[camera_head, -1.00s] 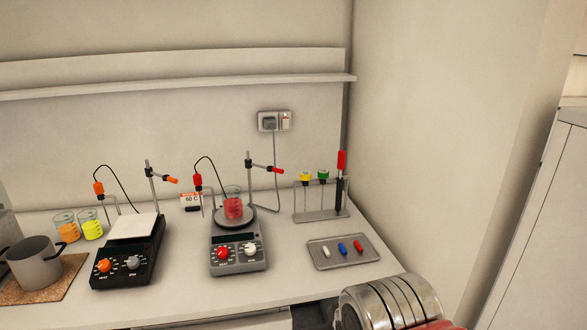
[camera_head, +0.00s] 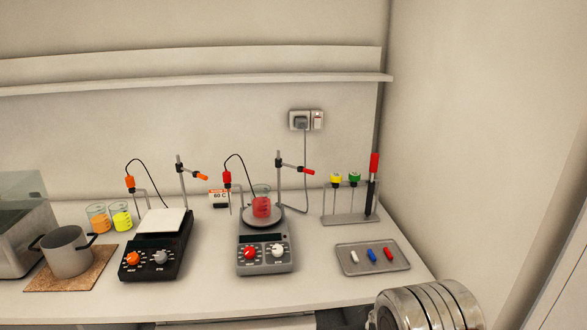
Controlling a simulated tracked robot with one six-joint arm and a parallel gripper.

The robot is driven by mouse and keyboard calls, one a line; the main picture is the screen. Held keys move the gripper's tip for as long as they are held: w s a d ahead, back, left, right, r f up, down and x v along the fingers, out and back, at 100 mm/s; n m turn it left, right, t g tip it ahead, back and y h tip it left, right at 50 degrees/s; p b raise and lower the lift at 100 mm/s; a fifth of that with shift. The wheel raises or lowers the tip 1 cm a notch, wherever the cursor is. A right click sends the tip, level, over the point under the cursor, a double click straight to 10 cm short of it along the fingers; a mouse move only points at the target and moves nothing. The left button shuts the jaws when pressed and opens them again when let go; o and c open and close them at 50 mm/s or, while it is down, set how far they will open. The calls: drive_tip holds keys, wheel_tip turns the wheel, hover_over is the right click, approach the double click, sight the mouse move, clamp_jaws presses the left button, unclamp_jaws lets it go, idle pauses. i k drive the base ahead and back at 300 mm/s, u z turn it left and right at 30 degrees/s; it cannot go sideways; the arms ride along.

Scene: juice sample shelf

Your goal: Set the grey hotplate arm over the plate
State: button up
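The grey hotplate (camera_head: 264,257) stands on the bench with a red and a white knob on its front. A beaker of red liquid (camera_head: 261,206) sits on its round plate (camera_head: 275,221). A stand rod rises behind the plate at the right. The hotplate's arm (camera_head: 295,167), with a red tip, is clamped to this rod and points right, away from the plate. A red probe (camera_head: 227,179) on a black cable hangs at the left of the plate. My gripper is not in view; a shiny ribbed part of my arm shows at the lower right.
A black hotplate (camera_head: 157,255) with an orange-tipped arm stands left, near two beakers and a pot (camera_head: 66,252) on a cork mat. A tube rack (camera_head: 350,219) and a tray of small coloured pieces (camera_head: 352,267) are at the right. A shelf (camera_head: 200,85) runs above.

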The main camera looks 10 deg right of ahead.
sight(278, 164)
drive_tip(key=i, duration=0.95)
drive_tip(key=z, duration=0.05)
